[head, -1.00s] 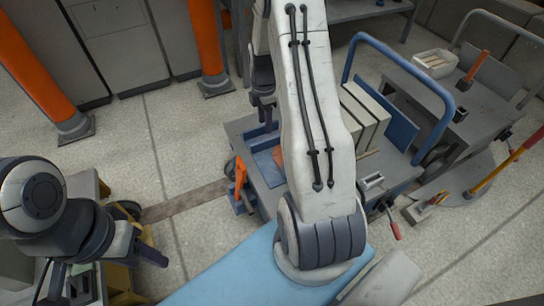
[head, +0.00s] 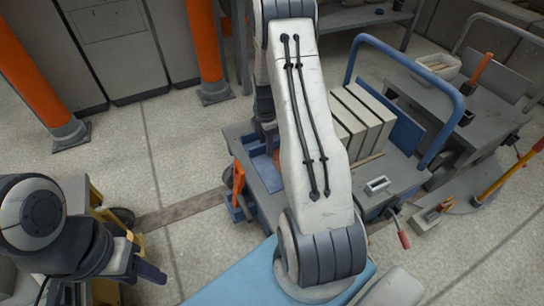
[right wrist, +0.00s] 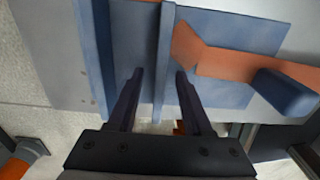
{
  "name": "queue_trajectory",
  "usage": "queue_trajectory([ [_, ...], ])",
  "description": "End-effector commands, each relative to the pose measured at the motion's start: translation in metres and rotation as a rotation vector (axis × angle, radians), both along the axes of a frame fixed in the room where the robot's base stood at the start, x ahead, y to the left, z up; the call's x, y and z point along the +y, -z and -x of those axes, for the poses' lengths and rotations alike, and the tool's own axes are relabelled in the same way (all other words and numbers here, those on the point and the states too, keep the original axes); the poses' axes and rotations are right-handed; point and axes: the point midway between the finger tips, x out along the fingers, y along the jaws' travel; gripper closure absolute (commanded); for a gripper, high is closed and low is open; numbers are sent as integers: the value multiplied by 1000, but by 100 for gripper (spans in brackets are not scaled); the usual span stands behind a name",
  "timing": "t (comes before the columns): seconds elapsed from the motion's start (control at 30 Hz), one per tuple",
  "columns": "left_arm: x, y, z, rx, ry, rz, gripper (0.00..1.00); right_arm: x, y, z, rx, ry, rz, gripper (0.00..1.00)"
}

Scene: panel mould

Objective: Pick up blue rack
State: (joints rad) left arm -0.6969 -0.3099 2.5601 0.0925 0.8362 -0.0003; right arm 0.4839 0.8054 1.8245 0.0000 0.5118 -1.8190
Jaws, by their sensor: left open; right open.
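The blue rack (head: 262,168) sits on the left part of a grey cart in the head view, partly hidden by my right arm. In the right wrist view its upright blue divider (right wrist: 165,60) runs between the two fingers of my right gripper (right wrist: 158,95). The fingers are open, one on each side of the divider, with gaps showing. In the head view my right gripper (head: 268,138) is over the rack, largely hidden. My left gripper (head: 146,256) is open and empty at the lower left, well apart from the rack.
An orange piece (right wrist: 250,66) lies right of the divider. An orange tool (head: 238,182) is at the cart's left edge. Pale upright panels (head: 362,118) and a blue handle rail (head: 440,130) are on the cart's right.

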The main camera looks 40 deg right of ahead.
Motion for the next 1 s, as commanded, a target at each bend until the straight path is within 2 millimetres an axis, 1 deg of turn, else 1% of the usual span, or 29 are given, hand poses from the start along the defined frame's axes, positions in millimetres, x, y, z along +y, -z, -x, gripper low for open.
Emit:
queue_trajectory([
  [0.03,0,-1,0,0,0,0,50,0,-1,0,0,0,0,50],
  [0.07,0,-1,0,0,0,0,50,0,-1,0,0,0,0,54],
  [0.1,0,-1,0,0,0,0,50,0,-1,0,0,0,0,69],
  [0.17,0,-1,0,0,0,0,50,0,-1,0,0,0,0,92],
  [0.2,0,-1,0,0,0,0,50,0,-1,0,0,0,0,100],
  [1.0,0,-1,0,0,0,0,50,0,-1,0,0,0,0,100],
])
